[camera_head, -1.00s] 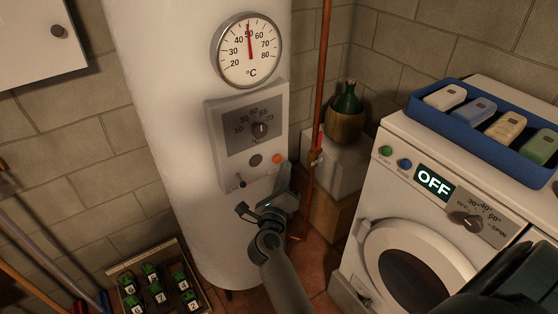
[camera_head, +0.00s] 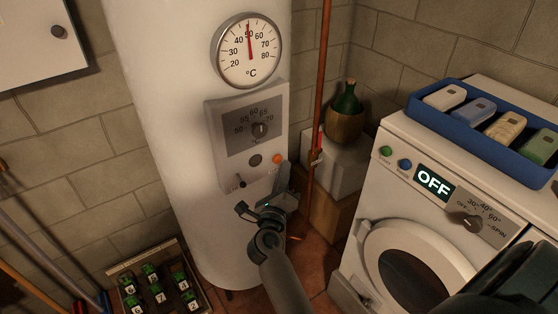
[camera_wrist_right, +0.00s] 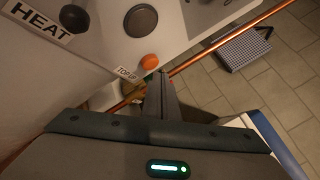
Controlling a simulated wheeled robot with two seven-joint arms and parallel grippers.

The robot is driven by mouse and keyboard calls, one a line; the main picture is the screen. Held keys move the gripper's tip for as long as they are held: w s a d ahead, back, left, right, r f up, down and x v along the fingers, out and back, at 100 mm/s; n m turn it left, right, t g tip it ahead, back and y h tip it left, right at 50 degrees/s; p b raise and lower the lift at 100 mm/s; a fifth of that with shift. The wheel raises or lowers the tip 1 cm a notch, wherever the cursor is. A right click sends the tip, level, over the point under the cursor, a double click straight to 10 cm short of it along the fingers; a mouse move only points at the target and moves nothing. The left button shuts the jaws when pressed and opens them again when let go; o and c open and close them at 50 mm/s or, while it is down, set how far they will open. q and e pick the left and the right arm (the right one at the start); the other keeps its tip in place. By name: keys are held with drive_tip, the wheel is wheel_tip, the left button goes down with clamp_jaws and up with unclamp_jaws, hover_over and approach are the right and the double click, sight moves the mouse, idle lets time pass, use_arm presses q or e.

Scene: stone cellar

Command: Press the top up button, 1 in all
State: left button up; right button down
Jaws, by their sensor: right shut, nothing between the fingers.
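The top up button is the orange button (camera_head: 277,159) at the lower right of the grey control panel (camera_head: 214,143) on the white boiler tank. In the right wrist view, the orange button (camera_wrist_right: 148,62) has a "TOP UP" label (camera_wrist_right: 127,74) beside it. My right gripper (camera_head: 284,167) is shut and empty, just below and to the right of the button. In the wrist view, the fingertips (camera_wrist_right: 155,76) lie close under the button; I cannot tell whether they touch it. My left gripper is not in view.
A dark round button (camera_head: 255,160) sits left of the orange one, with a dial (camera_head: 260,130) above. A copper pipe (camera_head: 320,90) runs just right of the panel. A washing machine (camera_head: 350,215) stands at the right, and a crate (camera_head: 200,290) at lower left.

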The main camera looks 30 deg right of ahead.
drive_tip(key=shift+w, duration=0.8)
idle(0.9)
drive_tip(key=shift+s, duration=0.1)
drive_tip(key=shift+s+p, duration=0.4)
drive_tip(key=shift+s, duration=0.45)
drive_tip(key=shift+s+d+p, duration=0.2)
drive_tip(key=shift+s+p, duration=0.5)
drive_tip(key=shift+s, duration=1.8)
